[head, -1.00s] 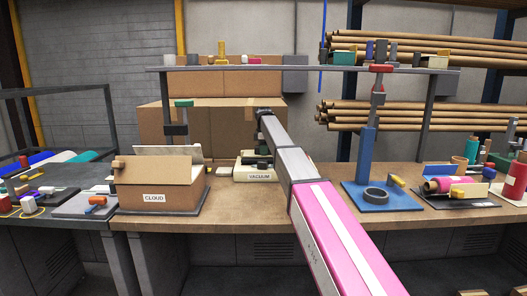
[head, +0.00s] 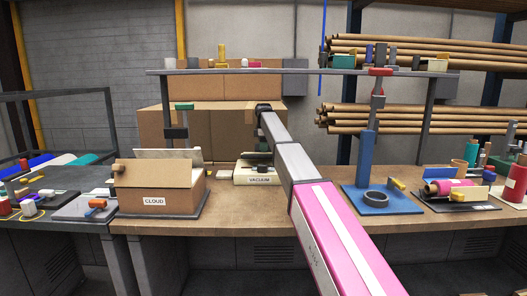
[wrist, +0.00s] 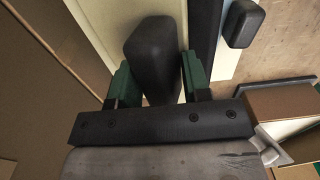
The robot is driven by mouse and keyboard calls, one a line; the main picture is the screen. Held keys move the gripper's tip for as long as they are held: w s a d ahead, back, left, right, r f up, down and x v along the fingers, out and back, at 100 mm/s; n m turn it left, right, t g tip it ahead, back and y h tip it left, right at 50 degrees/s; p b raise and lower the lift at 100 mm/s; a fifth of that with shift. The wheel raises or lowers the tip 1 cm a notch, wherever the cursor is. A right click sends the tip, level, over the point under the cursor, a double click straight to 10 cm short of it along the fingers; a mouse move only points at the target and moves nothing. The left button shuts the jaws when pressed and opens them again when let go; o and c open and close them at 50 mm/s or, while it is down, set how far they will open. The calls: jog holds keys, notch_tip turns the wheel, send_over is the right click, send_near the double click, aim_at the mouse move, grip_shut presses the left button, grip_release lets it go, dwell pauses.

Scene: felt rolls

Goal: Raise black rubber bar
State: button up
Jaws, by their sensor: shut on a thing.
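The black rubber bar (wrist: 158,52) is a dark, rounded block in the wrist view. It sits between the two green-padded fingers of my gripper (wrist: 157,82), which is shut on it. Below and behind it is a pale cream surface (wrist: 100,20). In the head view my gripper is mostly hidden behind my arm, above the cream tray labelled VACUUM (head: 259,180). Whether the bar is clear of the tray cannot be told.
A smaller dark block (wrist: 243,23) lies right of the bar in the wrist view. The open CLOUD carton (head: 155,201) stands left of the tray. A blue stand (head: 384,207) with a black ring is at right. A shelf (head: 300,71) spans above the bench.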

jog(key=shift+o, duration=0.6)
jog(key=shift+w+r, duration=0.4)
jog(key=shift+w, duration=0.35)
jog(key=shift+w+r, duration=0.4)
jog(key=shift+w, duration=0.3)
jog(key=shift+o, duration=0.3)
jog(key=shift+w+d+f, duration=0.1)
jog(key=shift+w+f, duration=0.05)
jog(key=o, duration=0.9)
jog(key=shift+o, duration=0.8)
jog(key=shift+w+f, duration=0.1)
jog(key=shift+w, duration=0.05)
jog(key=shift+s+r, duration=0.2)
jog(key=shift+s, duration=0.1)
jog(key=shift+c, duration=0.9)
jog(key=w+r, duration=0.5)
jog(key=r, duration=0.5)
jog(key=shift+w+r, duration=0.35)
